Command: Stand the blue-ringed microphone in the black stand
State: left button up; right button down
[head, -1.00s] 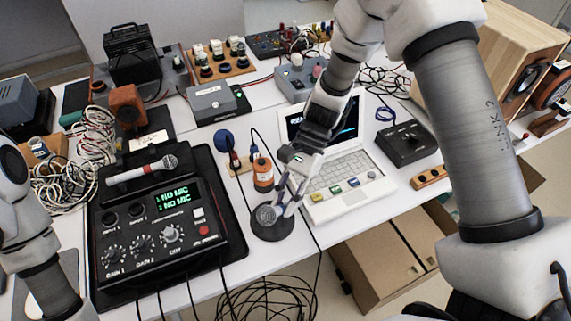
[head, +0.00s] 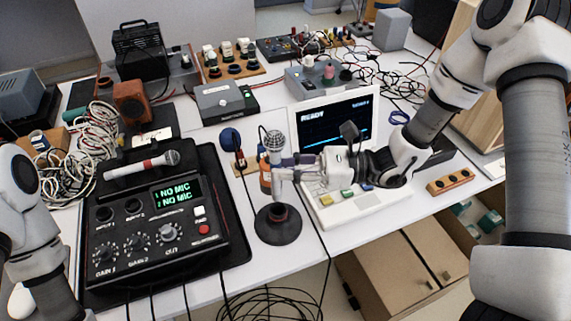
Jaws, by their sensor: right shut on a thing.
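A microphone (head: 273,143) with a silver mesh head stands upright, head up, in my right gripper (head: 278,174). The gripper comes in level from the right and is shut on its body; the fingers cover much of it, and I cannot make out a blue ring. The black stand (head: 279,234), a round base with a raised socket, is on the white table directly below. The microphone's lower end is close over the socket; I cannot tell whether it touches. My left arm shows at the left edge, but its gripper is not in view.
A red-ringed microphone (head: 142,165) lies on the black mixer (head: 155,235), whose display reads NO MIC twice. A white laptop (head: 350,209) is right of the stand, partly under my right arm. An orange bottle (head: 265,180) stands behind the stand. Cables hang at the front edge.

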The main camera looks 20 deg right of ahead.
jog(key=shift+f+b, duration=1.45)
jog(key=shift+f, duration=0.9)
notch_tip(320, 180, down, 4)
jog(key=b, duration=0.4)
jog(key=shift+f, duration=0.1)
jog(key=shift+f+b, duration=0.55)
jog(key=c, duration=1)
grip_release()
jog(key=shift+r, duration=0.1)
jog(key=shift+o, duration=0.2)
jog(key=v, duration=1.1)
jog(key=shift+r, duration=0.15)
jog(key=shift+s+d, duration=0.2)
jog(key=shift+d, duration=0.35)
